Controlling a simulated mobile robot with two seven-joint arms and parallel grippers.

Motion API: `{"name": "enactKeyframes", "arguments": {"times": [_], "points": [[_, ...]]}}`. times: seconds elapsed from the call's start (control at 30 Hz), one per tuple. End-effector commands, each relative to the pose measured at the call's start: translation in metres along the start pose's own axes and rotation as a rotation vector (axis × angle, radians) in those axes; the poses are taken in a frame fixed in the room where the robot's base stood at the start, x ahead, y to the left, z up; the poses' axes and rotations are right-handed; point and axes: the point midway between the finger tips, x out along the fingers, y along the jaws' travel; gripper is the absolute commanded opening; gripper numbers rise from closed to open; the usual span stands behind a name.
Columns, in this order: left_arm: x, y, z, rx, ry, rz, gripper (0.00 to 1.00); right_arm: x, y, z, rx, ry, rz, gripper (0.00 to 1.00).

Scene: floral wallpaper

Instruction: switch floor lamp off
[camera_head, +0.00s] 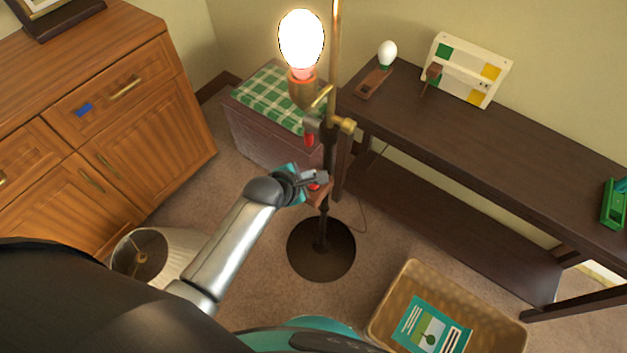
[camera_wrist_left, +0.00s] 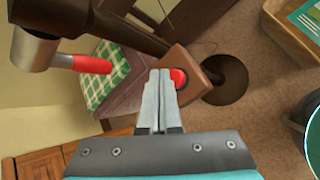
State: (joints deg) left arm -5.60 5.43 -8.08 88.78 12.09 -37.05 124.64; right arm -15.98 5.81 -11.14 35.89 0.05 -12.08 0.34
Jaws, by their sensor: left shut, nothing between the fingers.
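The floor lamp (camera_head: 332,150) stands on a round dark base (camera_head: 321,255), and its bulb (camera_head: 301,40) glows bright. A small wooden box (camera_head: 319,198) with a red button is on the lower pole. In the left wrist view, the box (camera_wrist_left: 203,75) and red button (camera_wrist_left: 179,77) sit just right of my fingertips; whether they touch cannot be told. My left gripper (camera_head: 321,177) is shut and empty beside the box; its closed fingers also show in the left wrist view (camera_wrist_left: 160,78). A red-tipped part (camera_head: 309,138) hangs higher on the lamp. My right gripper is not in view.
A dark console table (camera_head: 480,125) with a small bulb lamp (camera_head: 387,55) stands right of the pole. A chest with a green checked top (camera_head: 275,95) is behind. Wooden drawers (camera_head: 130,110), a lampshade (camera_head: 150,255) and a basket (camera_head: 400,295) surround the lamp.

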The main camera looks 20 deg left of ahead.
Motion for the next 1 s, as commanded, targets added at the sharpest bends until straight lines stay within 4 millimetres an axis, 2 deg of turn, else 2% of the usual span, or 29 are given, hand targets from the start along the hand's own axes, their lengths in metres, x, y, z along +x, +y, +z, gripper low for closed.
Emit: {"name": "enactKeyframes", "arguments": {"times": [1.0], "points": [[0.0083,-0.0057,-0.0058,-0.001,0.0,0.0,0.0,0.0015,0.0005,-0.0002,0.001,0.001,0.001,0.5]]}}
